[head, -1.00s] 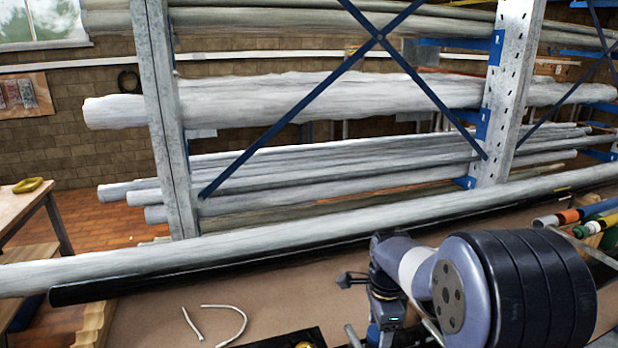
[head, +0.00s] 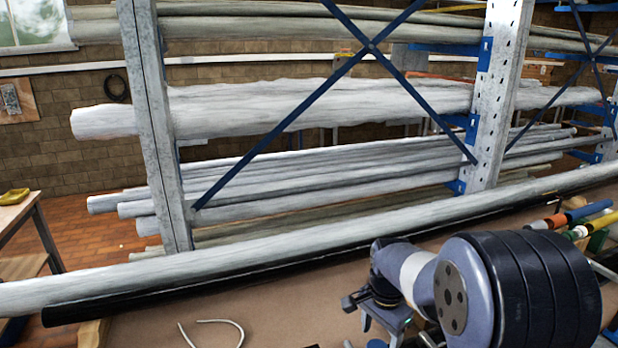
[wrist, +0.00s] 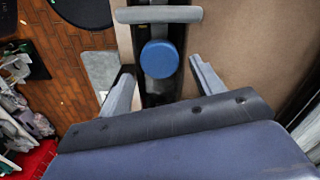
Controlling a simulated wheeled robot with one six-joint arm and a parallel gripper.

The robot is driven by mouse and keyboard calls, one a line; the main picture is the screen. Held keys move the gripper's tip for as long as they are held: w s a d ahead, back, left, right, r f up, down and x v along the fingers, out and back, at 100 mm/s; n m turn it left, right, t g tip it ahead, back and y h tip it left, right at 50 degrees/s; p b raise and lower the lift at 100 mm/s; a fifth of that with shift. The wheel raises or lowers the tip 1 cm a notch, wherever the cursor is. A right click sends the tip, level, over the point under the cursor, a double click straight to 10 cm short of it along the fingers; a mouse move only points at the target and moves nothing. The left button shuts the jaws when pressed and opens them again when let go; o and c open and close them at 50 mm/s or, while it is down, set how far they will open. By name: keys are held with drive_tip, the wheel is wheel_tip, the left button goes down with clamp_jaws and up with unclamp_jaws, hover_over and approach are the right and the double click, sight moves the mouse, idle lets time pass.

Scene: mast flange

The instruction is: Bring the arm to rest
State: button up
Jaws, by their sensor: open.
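My gripper (wrist: 161,66) shows in the wrist view with its two grey fingers spread apart and nothing held between them. Beyond the fingers is a blue round cap (wrist: 159,59) below a grey crossbar (wrist: 158,14), over a dark strip; I cannot tell whether the fingers are near it in depth. In the head view my arm (head: 465,285) is folded at the lower right, above the brown bench top (head: 270,305). The gripper's fingers are mostly hidden or cut off there.
A long grey pipe (head: 250,244) and a black pipe (head: 200,294) lie along the bench behind my arm. A pale bent cable (head: 225,321) lies in front. A rack post (head: 150,130) and stored pipes stand behind. Coloured tubes (head: 565,217) are at right. Brick floor (wrist: 70,60) shows left.

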drive_tip(key=shift+f+n, duration=0.15)
drive_tip(key=shift+n, duration=1.05)
drive_tip(key=shift+s, duration=0.1)
